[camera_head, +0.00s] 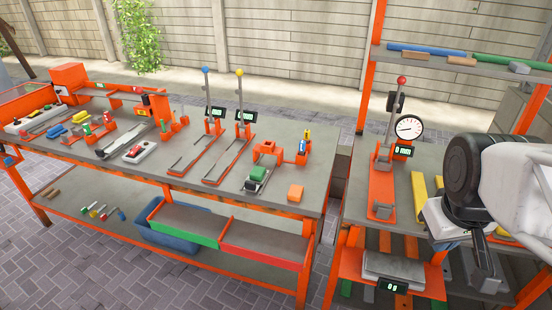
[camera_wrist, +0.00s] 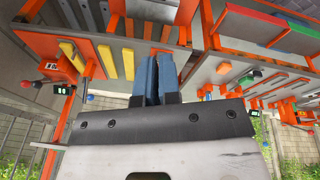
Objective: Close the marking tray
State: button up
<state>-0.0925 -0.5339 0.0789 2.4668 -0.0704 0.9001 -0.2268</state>
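No label reads as marking tray, so I cannot tell for sure which part it is. Under the front edge of the left bench are two open-topped trays side by side, a green-fronted tray (camera_head: 185,224) and a red-fronted tray (camera_head: 262,246). They appear pulled out a little past the bench edge. The red tray also seems to show at upper right in the wrist view (camera_wrist: 252,22). My gripper (camera_head: 487,278) is at the far right of the head view, in front of the right bench and well apart from both trays. Its blue fingers (camera_wrist: 158,80) are together, with nothing seen between them.
The right bench has a dial press (camera_head: 382,190) and scale (camera_head: 392,268). A gap separates the benches.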

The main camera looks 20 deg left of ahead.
jog(key=w+a+n, duration=0.6)
jog(key=w, duration=0.1)
jog(key=w+a+n, duration=0.3)
jog(key=shift+w+a+f, duration=0.25)
jog(key=shift+w+f, duration=0.05)
jog(key=shift+f, duration=0.1)
grip_shut()
jog(key=w+a+f+n, duration=0.3)
jog(key=a+n, duration=0.4)
jog(key=a, duration=0.6)
jog(key=w+a+f+n+t, duration=0.1)
jog(key=w+a+f+n, duration=0.2)
jog(key=a, duration=1)
jog(key=w+a+f+n, duration=0.3)
jog(key=a+f+n, duration=0.4)
jog(key=a+n, duration=0.5)
jog(key=shift+w+a+n+t, duration=0.3)
jog(key=shift+w+a+n, duration=0.1)
jog(key=shift+n, duration=0.1)
jog(key=shift+f, duration=0.2)
send_near(250, 191)
notch_tip(250, 191, down, 4)
jog(key=s, duration=0.2)
jog(key=shift+w+d+f, duration=0.1)
jog(key=shift+w+f, duration=0.1)
jog(key=shift+w, duration=1.65)
